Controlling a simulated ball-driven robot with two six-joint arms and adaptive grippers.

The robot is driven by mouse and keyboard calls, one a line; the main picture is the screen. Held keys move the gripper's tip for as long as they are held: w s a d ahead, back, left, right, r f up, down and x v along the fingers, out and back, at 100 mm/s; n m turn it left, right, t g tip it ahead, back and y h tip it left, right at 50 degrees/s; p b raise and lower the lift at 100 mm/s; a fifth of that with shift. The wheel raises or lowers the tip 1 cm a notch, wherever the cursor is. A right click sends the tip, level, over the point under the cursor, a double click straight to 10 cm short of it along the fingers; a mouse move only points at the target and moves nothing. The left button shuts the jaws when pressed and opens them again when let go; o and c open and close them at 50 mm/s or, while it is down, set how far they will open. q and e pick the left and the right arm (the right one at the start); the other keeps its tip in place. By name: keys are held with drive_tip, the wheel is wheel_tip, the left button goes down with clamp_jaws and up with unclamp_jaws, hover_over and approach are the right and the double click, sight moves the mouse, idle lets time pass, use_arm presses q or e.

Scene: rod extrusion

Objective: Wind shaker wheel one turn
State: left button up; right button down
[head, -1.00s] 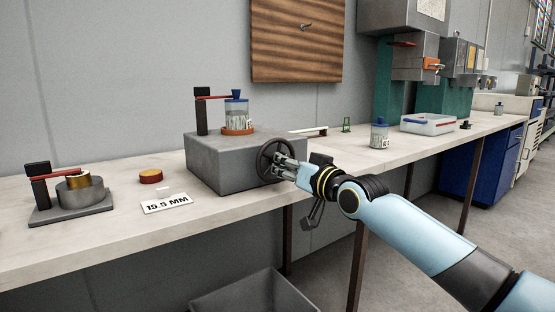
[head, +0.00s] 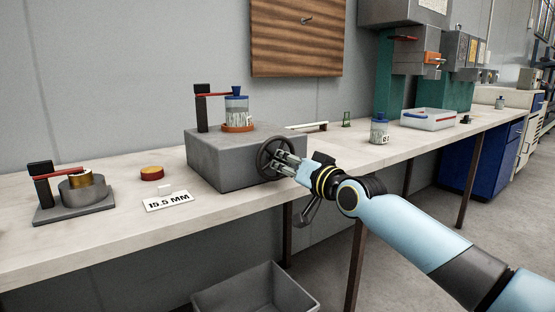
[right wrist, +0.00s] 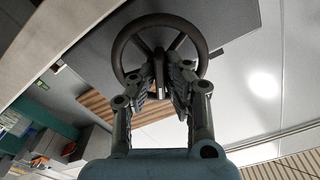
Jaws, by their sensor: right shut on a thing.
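The shaker (head: 222,162) is a grey box on the bench, with a dark spoked wheel (head: 268,155) on its right-hand face. The wheel also fills the top of the right wrist view (right wrist: 122,50). A blue-capped jar (head: 236,110) stands in an orange ring on top of the shaker, under a red clamp arm. My right gripper (head: 283,161) is at the wheel, its fingers shut on the handle (right wrist: 159,80) that sticks out from the wheel. The fingers partly hide the handle. My left gripper is out of view.
A "15.5 MM" card (head: 168,201), a red-and-yellow puck (head: 152,173) and a small clamp stand (head: 75,197) are on the left. Another blue-capped jar (head: 379,132) and a white tray (head: 428,119) are on the right. A grey bin (head: 255,290) stands below the bench.

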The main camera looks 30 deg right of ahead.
drive_tip(key=shift+m+p, duration=0.45)
drive_tip(key=shift+m, duration=0.55)
drive_tip(key=shift+m+p, duration=0.45)
drive_tip(key=shift+m, duration=0.65)
drive_tip(key=shift+m+p, duration=0.3)
drive_tip(key=shift+m, duration=0.6)
